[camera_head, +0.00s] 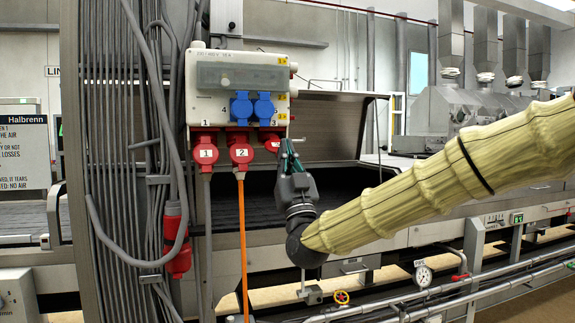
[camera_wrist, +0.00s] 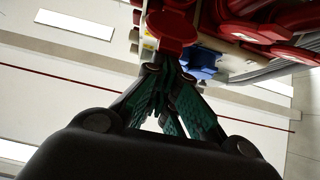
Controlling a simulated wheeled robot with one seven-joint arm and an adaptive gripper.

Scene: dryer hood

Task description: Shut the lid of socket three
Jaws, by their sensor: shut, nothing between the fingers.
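The socket box (camera_head: 238,80) is a grey panel with red sockets along its bottom edge. Socket three (camera_head: 270,141) is the rightmost red one, below the printed 3, and my gripper partly covers it in the head view. In the wrist view a round red lid (camera_wrist: 172,28) stands just beyond my fingertips. I cannot tell whether it touches them or how far it is open. My gripper (camera_head: 288,146) is shut and empty, pointing up at the right side of socket three. Its fingers also show together in the wrist view (camera_wrist: 160,68).
Sockets one (camera_head: 205,153) and two (camera_head: 240,152) hold red plugs; a grey cable and an orange cable (camera_head: 243,235) hang below. Two blue sockets (camera_head: 252,108) sit above. A cable-covered column (camera_head: 120,150) stands left.

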